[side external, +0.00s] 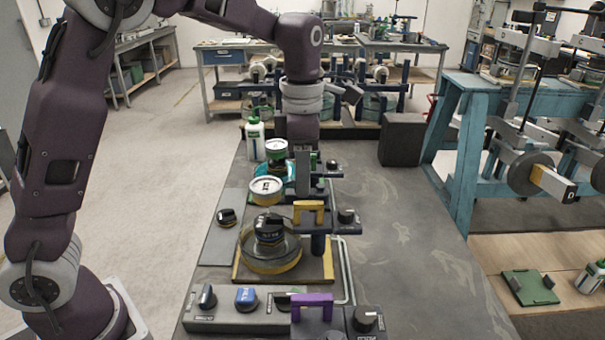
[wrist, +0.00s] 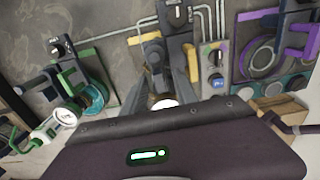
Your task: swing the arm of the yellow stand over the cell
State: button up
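The yellow stand has a dark post and arm topped by a yellow bracket-shaped handle (side external: 308,206). In the side view, the round clear cell (side external: 270,262) sits on a yellow-edged plate left of the post, with a black knob-like piece above it. My gripper (side external: 303,185) points down just behind the yellow handle. In the wrist view, the fingers of my gripper (wrist: 162,75) stand apart, and the yellow handle (wrist: 150,37) shows beyond their tips. I see no contact with it.
A purple-handled stand (side external: 312,300) is in front, beside a control box with a blue knob (side external: 246,298). Behind are a teal dish, a white-lidded jar (side external: 266,190) and a white bottle (side external: 255,140). A dark block (side external: 402,139) stands back right. The table's right side is clear.

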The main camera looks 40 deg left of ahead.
notch_tip(320, 180, up, 7)
jog(key=shift+r, duration=0.1)
dwell(0.7)
jog(key=s+a+r+m+t+h, duration=0.1)
jog(key=s+r+m, duration=0.1)
jog(key=s+m, duration=0.5)
jog(key=s+a+r+m+t, duration=0.1)
jog(key=s+r+m+t, duration=0.1)
jog(key=s+m, duration=0.4)
jog(key=s+f+m+t+y, duration=0.1)
jog(key=s+f+m, duration=0.5)
jog(key=s+m, duration=0.6)
jog(key=shift+a+m+t, duration=0.15)
jog(key=shift+m+t, duration=0.65)
jog(key=shift+m, duration=0.3)
